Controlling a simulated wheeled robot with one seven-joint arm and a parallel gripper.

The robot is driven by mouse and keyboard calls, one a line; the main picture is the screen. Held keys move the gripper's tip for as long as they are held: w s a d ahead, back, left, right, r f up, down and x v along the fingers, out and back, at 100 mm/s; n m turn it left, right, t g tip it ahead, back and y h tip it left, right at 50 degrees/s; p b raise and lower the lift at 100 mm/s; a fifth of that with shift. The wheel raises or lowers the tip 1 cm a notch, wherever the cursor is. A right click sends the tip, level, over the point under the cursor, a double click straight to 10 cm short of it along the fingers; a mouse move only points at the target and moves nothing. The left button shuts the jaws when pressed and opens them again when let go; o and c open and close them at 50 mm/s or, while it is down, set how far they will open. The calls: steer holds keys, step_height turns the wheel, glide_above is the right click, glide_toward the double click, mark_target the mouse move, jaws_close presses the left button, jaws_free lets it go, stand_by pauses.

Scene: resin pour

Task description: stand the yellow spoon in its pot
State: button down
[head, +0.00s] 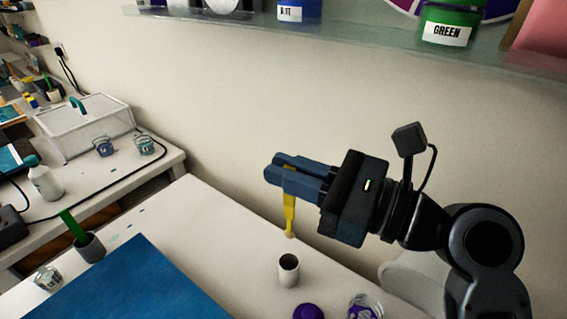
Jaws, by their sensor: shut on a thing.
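My gripper (277,168) is shut on the yellow spoon (290,213), which hangs down nearly upright below the fingers. The spoon's upper part is partly hidden by the fingers. A small whitish cylindrical pot (288,272) with a dark open mouth stands on the white table below. In the picture, the spoon's lower end shows just above the pot's rim and apart from it. The head view alone does not tell how far the spoon is from the pot in depth.
A blue mat (140,285) covers the table's front left. A grey pot (90,247) with a green spoon (72,226) and a glass jar (47,278) stand left. A purple lid (308,311) and a jar (365,307) are near the pot. A shelf (370,40) runs above along the wall.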

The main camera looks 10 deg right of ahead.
step_height(320, 180, down, 11)
steer(key=b, duration=0.6)
steer(key=shift+f, duration=0.2)
steer(key=c, duration=1.1)
jaws_free()
